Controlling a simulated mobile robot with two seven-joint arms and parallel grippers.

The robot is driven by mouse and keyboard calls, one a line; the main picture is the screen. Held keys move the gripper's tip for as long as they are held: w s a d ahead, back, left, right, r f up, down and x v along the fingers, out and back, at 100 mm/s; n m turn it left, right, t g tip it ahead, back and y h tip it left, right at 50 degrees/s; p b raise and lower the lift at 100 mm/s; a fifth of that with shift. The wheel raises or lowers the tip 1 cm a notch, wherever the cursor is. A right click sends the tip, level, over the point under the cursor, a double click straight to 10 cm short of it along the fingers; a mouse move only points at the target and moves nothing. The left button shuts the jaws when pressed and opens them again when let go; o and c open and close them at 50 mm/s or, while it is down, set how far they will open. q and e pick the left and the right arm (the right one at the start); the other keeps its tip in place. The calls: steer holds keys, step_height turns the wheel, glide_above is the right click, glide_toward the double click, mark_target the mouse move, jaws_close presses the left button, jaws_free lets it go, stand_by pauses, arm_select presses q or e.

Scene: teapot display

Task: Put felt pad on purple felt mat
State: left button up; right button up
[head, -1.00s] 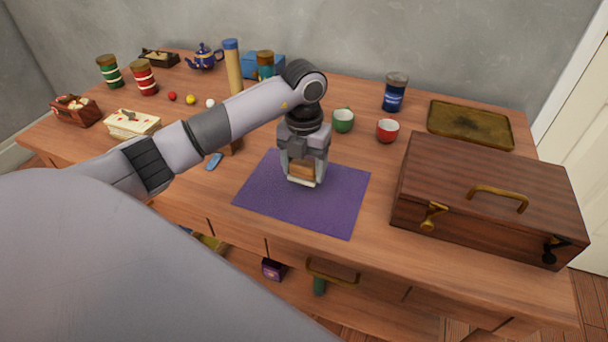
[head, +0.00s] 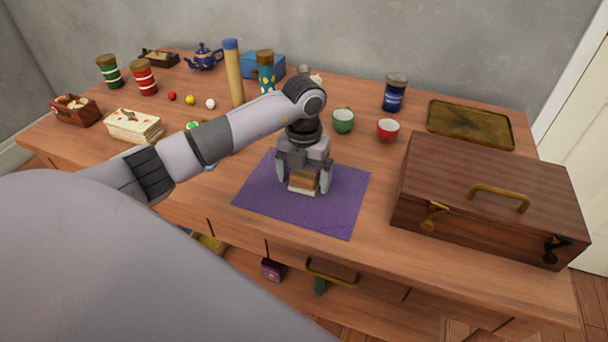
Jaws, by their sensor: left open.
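The purple felt mat (head: 262,198) lies flat near the front middle of the table. A small block with a brown top and a whitish base, which looks like the felt pad (head: 302,184), rests on the mat. My left gripper (head: 306,184) points down over the mat with its fingers spread on either side of the block. The gripper's body hides part of the block's top and back. My right gripper is not in view.
A wooden case (head: 480,200) stands right of the mat. A green cup (head: 343,120), a red cup (head: 388,130) and a blue jar (head: 395,92) stand behind it. A tray (head: 470,124) lies at the back right. The mat's front part is clear.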

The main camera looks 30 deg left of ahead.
mark_target(304, 173)
arm_select(q)
step_height(304, 173, up, 12)
stand_by(0.4)
stand_by(0.5)
